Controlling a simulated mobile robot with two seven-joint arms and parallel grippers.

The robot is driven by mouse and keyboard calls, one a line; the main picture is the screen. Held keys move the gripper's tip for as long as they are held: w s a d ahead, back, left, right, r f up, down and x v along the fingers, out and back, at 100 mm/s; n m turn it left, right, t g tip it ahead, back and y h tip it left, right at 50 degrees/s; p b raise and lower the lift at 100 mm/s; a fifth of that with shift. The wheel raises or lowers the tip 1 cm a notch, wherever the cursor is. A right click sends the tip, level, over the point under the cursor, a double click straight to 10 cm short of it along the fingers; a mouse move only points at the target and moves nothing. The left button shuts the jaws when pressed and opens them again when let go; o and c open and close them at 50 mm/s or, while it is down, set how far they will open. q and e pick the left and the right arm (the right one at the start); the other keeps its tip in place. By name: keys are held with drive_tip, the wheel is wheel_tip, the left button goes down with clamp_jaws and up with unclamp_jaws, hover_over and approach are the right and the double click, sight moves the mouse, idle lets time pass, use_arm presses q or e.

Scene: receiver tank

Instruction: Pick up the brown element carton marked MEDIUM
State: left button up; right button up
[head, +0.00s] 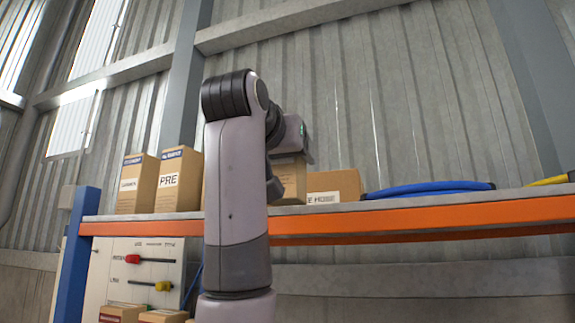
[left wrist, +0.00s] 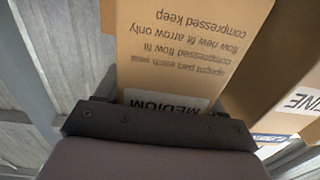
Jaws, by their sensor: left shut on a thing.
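The brown carton marked MEDIUM fills the upper middle of the left wrist view (left wrist: 185,50), its printing upside down and the white MEDIUM label partly covered by the gripper. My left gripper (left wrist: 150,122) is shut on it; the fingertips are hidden. In the head view the left gripper (head: 290,157) is above a brown carton (head: 292,182), which is partly hidden behind my arm. Whether the carton touches the shelf is hard to tell. My right gripper is not seen.
On the orange-edged shelf (head: 420,217) stand a PRE carton (head: 179,185) and another carton (head: 137,185) at left. A low carton (head: 335,186) and blue hose (head: 428,189) are at right. A carton marked FINE (left wrist: 285,85) is close beside the held one.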

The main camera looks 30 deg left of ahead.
use_arm(q)
drive_tip(key=shift+r, duration=4.15)
